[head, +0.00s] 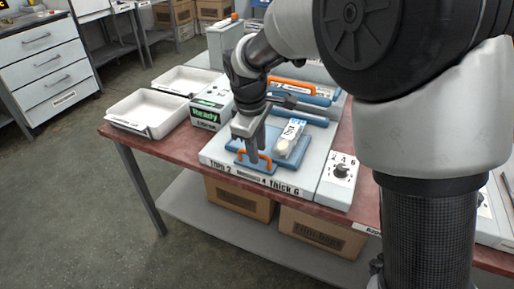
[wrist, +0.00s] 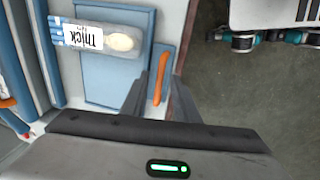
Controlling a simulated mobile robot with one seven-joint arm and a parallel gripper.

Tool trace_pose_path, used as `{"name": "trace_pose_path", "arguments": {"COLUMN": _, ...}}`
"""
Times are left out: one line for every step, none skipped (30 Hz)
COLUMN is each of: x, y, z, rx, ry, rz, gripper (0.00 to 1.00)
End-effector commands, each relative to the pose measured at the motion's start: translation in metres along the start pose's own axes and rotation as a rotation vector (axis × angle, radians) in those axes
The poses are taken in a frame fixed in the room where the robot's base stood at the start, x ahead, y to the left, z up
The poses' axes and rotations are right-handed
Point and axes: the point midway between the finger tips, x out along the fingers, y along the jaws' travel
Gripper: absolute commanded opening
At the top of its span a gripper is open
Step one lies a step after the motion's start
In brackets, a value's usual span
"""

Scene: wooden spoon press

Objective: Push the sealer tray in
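The blue sealer tray (head: 268,148) lies on the white press, out at its front. It also shows in the wrist view (wrist: 122,88). A clear packet labelled "Thick" with a wooden spoon (head: 287,146) lies on it; the packet is at the upper left in the wrist view (wrist: 100,38). The tray's orange handle (wrist: 160,75) is at its front edge. My gripper (head: 253,158) points down at this handle. In the wrist view my gripper's fingers (wrist: 159,88) stand apart, one on each side of the handle, with no clear contact. In the head view the gripper hides the handle's middle.
Behind the tray is the press's upper part with an orange-handled blue bar (head: 292,84). A green "Ready" display (head: 208,112) stands at left, a dial box (head: 337,180) at right. White bins (head: 148,112) occupy the table's left. Open floor lies in front.

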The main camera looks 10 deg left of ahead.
Motion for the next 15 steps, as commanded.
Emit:
{"name": "trace_pose_path", "arguments": {"x": -0.0002, "y": 0.0000, "z": 0.0000, "rx": 0.000, "ry": 0.000, "rz": 0.000, "gripper": 0.28}}
{"name": "trace_pose_path", "arguments": {"x": -0.0002, "y": 0.0000, "z": 0.0000, "rx": 0.000, "ry": 0.000, "rz": 0.000, "gripper": 0.23}}
{"name": "trace_pose_path", "arguments": {"x": -0.0002, "y": 0.0000, "z": 0.0000, "rx": 0.000, "ry": 0.000, "rz": 0.000, "gripper": 0.16}}
{"name": "trace_pose_path", "arguments": {"x": -0.0003, "y": 0.0000, "z": 0.0000, "rx": 0.000, "ry": 0.000, "rz": 0.000, "gripper": 0.11}}
{"name": "trace_pose_path", "arguments": {"x": -0.0003, "y": 0.0000, "z": 0.0000, "rx": 0.000, "ry": 0.000, "rz": 0.000, "gripper": 0.06}}
{"name": "trace_pose_path", "arguments": {"x": -0.0003, "y": 0.0000, "z": 0.0000, "rx": 0.000, "ry": 0.000, "rz": 0.000, "gripper": 0.00}}
{"name": "trace_pose_path", "arguments": {"x": -0.0003, "y": 0.0000, "z": 0.0000, "rx": 0.000, "ry": 0.000, "rz": 0.000, "gripper": 0.00}}
{"name": "trace_pose_path", "arguments": {"x": -0.0004, "y": -0.0001, "z": 0.0000, "rx": 0.000, "ry": 0.000, "rz": 0.000, "gripper": 0.00}}
{"name": "trace_pose_path", "arguments": {"x": -0.0004, "y": 0.0000, "z": -0.0001, "rx": 0.000, "ry": 0.000, "rz": 0.000, "gripper": 0.00}}
{"name": "trace_pose_path", "arguments": {"x": -0.0004, "y": -0.0001, "z": -0.0001, "rx": 0.000, "ry": 0.000, "rz": 0.000, "gripper": 0.00}}
{"name": "trace_pose_path", "arguments": {"x": -0.0004, "y": -0.0001, "z": -0.0001, "rx": 0.000, "ry": 0.000, "rz": 0.000, "gripper": 0.00}}
{"name": "trace_pose_path", "arguments": {"x": -0.0005, "y": 0.0000, "z": -0.0001, "rx": 0.000, "ry": 0.000, "rz": 0.000, "gripper": 0.00}}
{"name": "trace_pose_path", "arguments": {"x": -0.0006, "y": 0.0005, "z": 0.0000, "rx": 0.000, "ry": 0.000, "rz": 0.000, "gripper": 0.00}}
{"name": "trace_pose_path", "arguments": {"x": -0.0010, "y": 0.0021, "z": 0.0000, "rx": 0.001, "ry": 0.000, "rz": 0.000, "gripper": 0.00}}
{"name": "trace_pose_path", "arguments": {"x": -0.0016, "y": 0.0062, "z": 0.0000, "rx": 0.002, "ry": -0.001, "rz": 0.000, "gripper": 0.00}}
